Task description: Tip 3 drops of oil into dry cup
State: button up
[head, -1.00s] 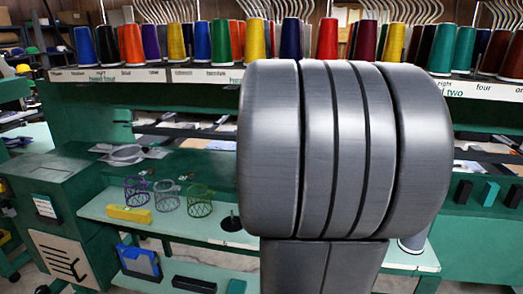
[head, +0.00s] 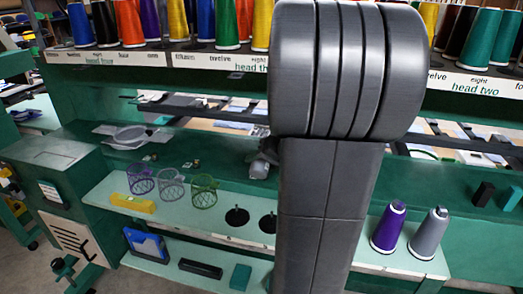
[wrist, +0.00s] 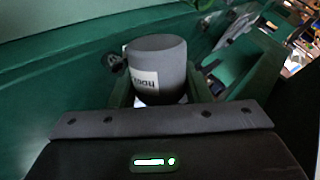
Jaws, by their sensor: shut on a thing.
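In the wrist view a grey rounded container (wrist: 158,65) with a white label stands between the fingers of my gripper (wrist: 157,98). The gripper is shut on it. The label's lettering is upside down and only partly readable; I cannot tell whether this is the oil. In the head view my arm hides most of the gripper area; a small grey shape (head: 262,165) shows at the arm's left edge, and I cannot tell what it is. Small brass-coloured pieces (head: 191,163) sit on the green ledge; I cannot tell whether one is the dry cup. No drops are visible.
A pale green shelf (head: 105,200) carries a yellow block (head: 132,203), purple, grey and green wire baskets (head: 203,190), and black spindle discs (head: 237,216). Purple (head: 389,228) and grey (head: 428,234) thread cones stand right of my arm. Several cones line the upper rack.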

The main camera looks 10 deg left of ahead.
jog(key=shift+s+f+m+g+p, duration=0.15)
jog(key=shift+m+g+p, duration=0.3)
jog(key=shift+p, duration=1)
jog(key=shift+s+f+m+g+p, duration=0.15)
jog(key=shift+g+p, duration=0.5)
jog(key=shift+p, duration=0.8)
jog(key=shift+f+m+g+p, duration=0.3)
jog(key=shift+f+g+p, duration=0.3)
jog(key=shift+p, duration=0.05)
jog(key=shift+r+m+g+p, duration=0.15)
jog(key=shift+m+g+p, duration=0.15)
jog(key=shift+g+p, duration=0.55)
jog(key=shift+m+g+p, duration=0.25)
jog(key=shift+m+p, duration=0.05)
jog(key=shift+p, duration=0.6)
